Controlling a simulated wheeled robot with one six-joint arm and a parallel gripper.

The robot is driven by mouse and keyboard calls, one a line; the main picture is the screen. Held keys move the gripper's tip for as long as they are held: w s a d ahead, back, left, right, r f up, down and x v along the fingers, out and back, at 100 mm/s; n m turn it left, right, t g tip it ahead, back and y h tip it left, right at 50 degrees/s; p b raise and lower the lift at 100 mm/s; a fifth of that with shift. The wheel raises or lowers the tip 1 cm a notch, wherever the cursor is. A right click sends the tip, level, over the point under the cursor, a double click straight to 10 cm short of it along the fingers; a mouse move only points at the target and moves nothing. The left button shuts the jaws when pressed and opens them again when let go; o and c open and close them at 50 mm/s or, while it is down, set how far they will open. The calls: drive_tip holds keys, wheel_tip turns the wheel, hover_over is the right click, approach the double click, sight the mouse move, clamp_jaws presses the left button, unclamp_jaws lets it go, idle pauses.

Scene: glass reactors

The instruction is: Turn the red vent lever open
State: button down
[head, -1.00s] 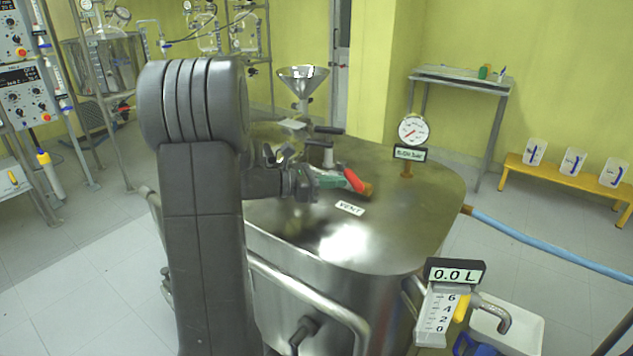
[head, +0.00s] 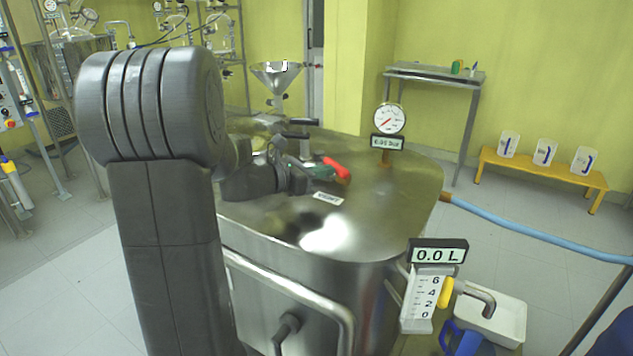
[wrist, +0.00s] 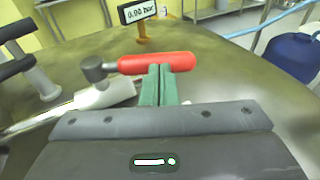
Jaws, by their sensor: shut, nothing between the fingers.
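The red vent lever (head: 337,168) is on top of the steel reactor lid (head: 390,215), behind the VENT label (head: 328,198). In the wrist view the red lever (wrist: 157,63) lies across the picture, with its grey pivot end at the left. My gripper (head: 318,172) is at the lever. In the wrist view the green fingers (wrist: 158,84) are shut together, with their tips against or just beside the near side of the red handle. Nothing shows between them. Whether they touch it I cannot tell.
A pressure gauge (head: 390,119) with a small display stands behind the lever. Black handles (head: 303,122) and a funnel (head: 277,75) stand on the lid's far side. A level display reading 0.0 L (head: 437,252) and a yellow-handled tap (head: 446,292) are at the front right.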

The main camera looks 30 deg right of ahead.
sight(337, 169)
drive_tip(key=d+n+t+b, duration=0.1)
drive_tip(key=t, duration=0.1)
drive_tip(key=s+d+n+t+b, duration=0.1)
drive_tip(key=d+n+t+b, duration=0.1)
drive_tip(key=shift+f+t+y+b, duration=0.15)
drive_tip(key=shift+t+y+b, duration=0.15)
drive_tip(key=shift+t+y, duration=0.1)
drive_tip(key=shift+d+n+b, duration=0.3)
drive_tip(key=shift+d, duration=0.25)
